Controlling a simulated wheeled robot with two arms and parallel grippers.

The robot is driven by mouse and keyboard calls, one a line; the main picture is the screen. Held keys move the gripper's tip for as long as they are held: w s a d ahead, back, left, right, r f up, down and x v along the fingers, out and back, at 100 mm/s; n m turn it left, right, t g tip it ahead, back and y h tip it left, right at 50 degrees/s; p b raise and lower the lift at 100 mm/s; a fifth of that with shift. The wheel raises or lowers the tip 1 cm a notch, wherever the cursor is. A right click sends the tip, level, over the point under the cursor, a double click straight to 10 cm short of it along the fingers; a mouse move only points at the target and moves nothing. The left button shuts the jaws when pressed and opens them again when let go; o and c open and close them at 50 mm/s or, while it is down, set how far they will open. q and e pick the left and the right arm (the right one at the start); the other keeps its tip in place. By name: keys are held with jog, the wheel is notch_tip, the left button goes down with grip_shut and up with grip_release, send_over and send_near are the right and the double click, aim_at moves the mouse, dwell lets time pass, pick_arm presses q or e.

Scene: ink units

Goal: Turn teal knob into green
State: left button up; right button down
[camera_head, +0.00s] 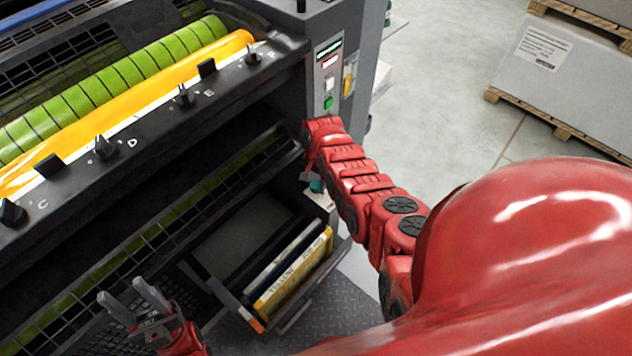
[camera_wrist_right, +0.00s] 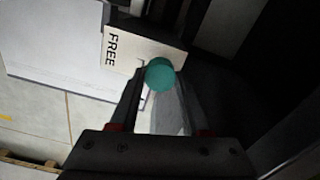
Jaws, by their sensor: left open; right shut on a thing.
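The teal knob (camera_wrist_right: 160,75) is a round disc between the fingertips of my right gripper (camera_wrist_right: 158,82) in the right wrist view. The fingers are shut on it from both sides. A cream panel (camera_wrist_right: 125,45) with the word FREE lies just behind it. In the head view the teal knob (camera_head: 317,186) is a small patch low on the machine's right end, beside my right gripper (camera_head: 309,178), which is mostly hidden by its own arm. My left gripper (camera_head: 124,298) is open and empty at the lower left. No green mark by the knob can be made out.
The grey printing machine has a control strip (camera_head: 328,75) with a green button (camera_head: 328,103) above my right wrist. An open drawer (camera_head: 295,315) holds yellow and dark items. A green roller (camera_head: 110,85) is at upper left. Wrapped pallets (camera_head: 570,75) stand at upper right.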

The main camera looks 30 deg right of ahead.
jog(key=n, duration=0.3)
jog(key=shift+s+p, duration=0.1)
jog(key=shift+p, duration=0.2)
jog(key=n, duration=0.3)
jog(key=shift+a+n, duration=0.1)
jog(key=shift+n, duration=0.3)
jog(key=n, duration=0.5)
jog(key=shift+n, duration=1.4)
jog(key=shift+c, duration=1.8)
grip_release()
